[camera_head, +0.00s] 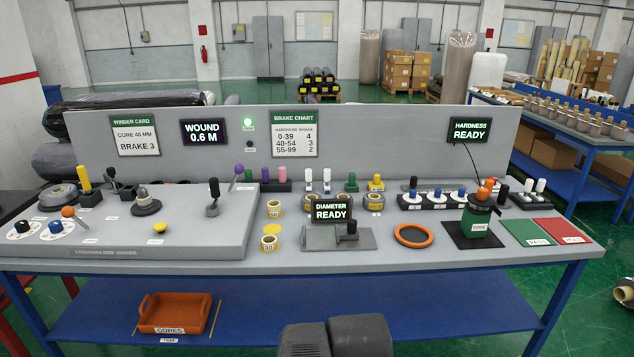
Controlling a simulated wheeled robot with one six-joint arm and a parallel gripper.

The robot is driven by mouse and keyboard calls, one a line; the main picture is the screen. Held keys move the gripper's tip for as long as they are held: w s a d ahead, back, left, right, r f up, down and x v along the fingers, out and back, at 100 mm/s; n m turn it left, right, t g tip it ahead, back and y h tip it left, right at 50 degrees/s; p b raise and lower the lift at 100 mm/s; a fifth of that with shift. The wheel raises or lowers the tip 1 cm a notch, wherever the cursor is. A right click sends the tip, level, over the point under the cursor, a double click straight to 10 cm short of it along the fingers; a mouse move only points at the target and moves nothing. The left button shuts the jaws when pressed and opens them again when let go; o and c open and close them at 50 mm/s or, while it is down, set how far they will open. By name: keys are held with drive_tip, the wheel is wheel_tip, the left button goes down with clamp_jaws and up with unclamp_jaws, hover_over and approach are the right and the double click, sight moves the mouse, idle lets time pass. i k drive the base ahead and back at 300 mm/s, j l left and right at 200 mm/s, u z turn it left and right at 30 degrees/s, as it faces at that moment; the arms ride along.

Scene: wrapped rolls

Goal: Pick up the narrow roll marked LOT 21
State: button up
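No label reading LOT 21 can be made out. Small yellow-wrapped rolls stand on the grey bench. One front roll (269,243) sits left of the diameter gauge (345,238), with a small label I cannot read surely. Another roll (274,209) stands behind it, and a further roll (373,202) stands behind and right of the gauge. My gripper's fingers are not in view; only dark grey parts that look like my own arm show at the bottom centre.
An orange ring (413,235) lies right of the gauge. A green hardness stand (478,224), a green PASS mat (526,233) and a red mat (562,230) are farther right. The winder panel (120,235) with knobs fills the left. A CORES tray (174,313) is on the lower shelf.

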sight(374, 201)
drive_tip(key=i+l, duration=0.15)
drive_tip(key=i, duration=0.35)
drive_tip(key=i+l, duration=0.1)
drive_tip(key=i, duration=0.4)
drive_tip(key=i+l, duration=0.15)
drive_tip(key=i, duration=0.3)
drive_tip(key=l+z, duration=0.05)
